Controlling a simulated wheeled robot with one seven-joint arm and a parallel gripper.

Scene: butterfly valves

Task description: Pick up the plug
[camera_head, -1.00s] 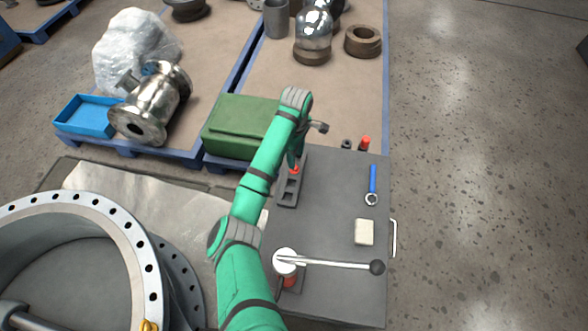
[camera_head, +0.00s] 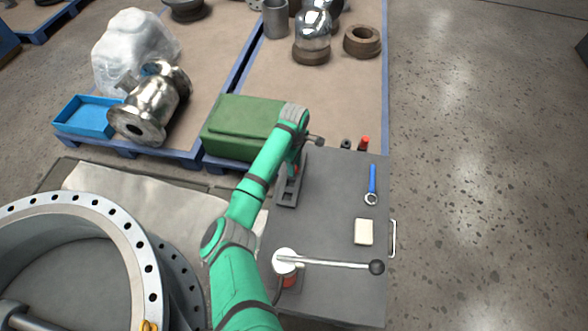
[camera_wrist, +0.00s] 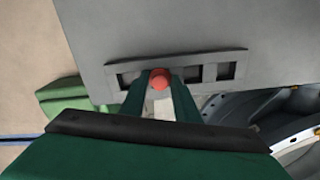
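The plug (camera_wrist: 160,79) shows a round red top in the wrist view, at a grey rack with several square openings (camera_wrist: 210,72). In the head view the rack (camera_head: 288,196) lies at the far left of the grey bench top, and my arm mostly hides the plug. My gripper (camera_wrist: 161,88) is over the rack, one green finger on each side of the red top. The fingers look very close to it; I cannot tell whether they touch it. The lower part of the plug is hidden.
A blue wrench (camera_head: 372,184), a pale block (camera_head: 364,232) and a long lever with a dark knob (camera_head: 335,264) are on the bench. A red-topped piece (camera_head: 364,143) and a dark piece stand at its back edge. A green case (camera_head: 235,128) is beyond the rack.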

